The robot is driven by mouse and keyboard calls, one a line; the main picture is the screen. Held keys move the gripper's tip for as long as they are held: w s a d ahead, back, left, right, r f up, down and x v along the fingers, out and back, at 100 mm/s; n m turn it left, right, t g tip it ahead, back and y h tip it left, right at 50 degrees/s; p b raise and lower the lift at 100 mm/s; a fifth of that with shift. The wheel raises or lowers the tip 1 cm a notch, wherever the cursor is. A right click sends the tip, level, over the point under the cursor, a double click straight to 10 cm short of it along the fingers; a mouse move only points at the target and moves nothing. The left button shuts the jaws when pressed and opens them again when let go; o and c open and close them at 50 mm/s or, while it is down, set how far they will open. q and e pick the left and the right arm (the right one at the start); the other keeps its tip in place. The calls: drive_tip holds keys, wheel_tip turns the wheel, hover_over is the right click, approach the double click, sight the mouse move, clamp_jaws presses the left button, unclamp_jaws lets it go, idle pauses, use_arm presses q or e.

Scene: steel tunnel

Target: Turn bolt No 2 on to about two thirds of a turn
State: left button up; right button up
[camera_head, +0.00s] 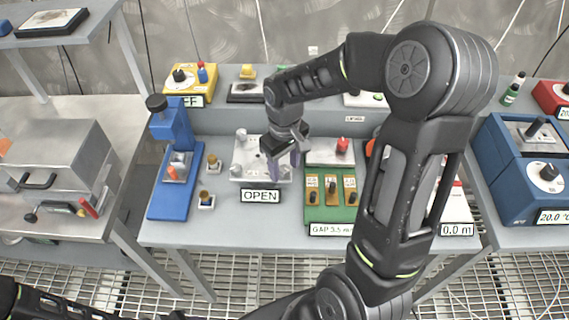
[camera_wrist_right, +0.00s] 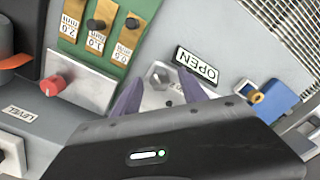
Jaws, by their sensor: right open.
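A pale plate (camera_head: 245,178) with several grey bolts lies on the bench behind the OPEN sign (camera_head: 261,196). A bolt stands at its back left (camera_head: 241,134) and another at its front left (camera_head: 237,170). No bolt number is readable, so I cannot tell which is No 2. My right gripper (camera_head: 283,163) is over the right part of the plate, pointing down, its purple fingers apart. In the right wrist view the open fingers (camera_wrist_right: 159,92) lie either side of a hex-headed bolt (camera_wrist_right: 159,76), seemingly with nothing gripped. My left gripper is out of view.
A green gauge block (camera_head: 331,214) with several brass tags stands right of the plate. A blue press (camera_head: 172,135) and small brass-topped parts (camera_head: 206,199) stand left. A red knob (camera_head: 342,145) is on a box behind. Blue units (camera_head: 525,185) stand far right.

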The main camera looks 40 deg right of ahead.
clamp_jaws()
idle(0.6)
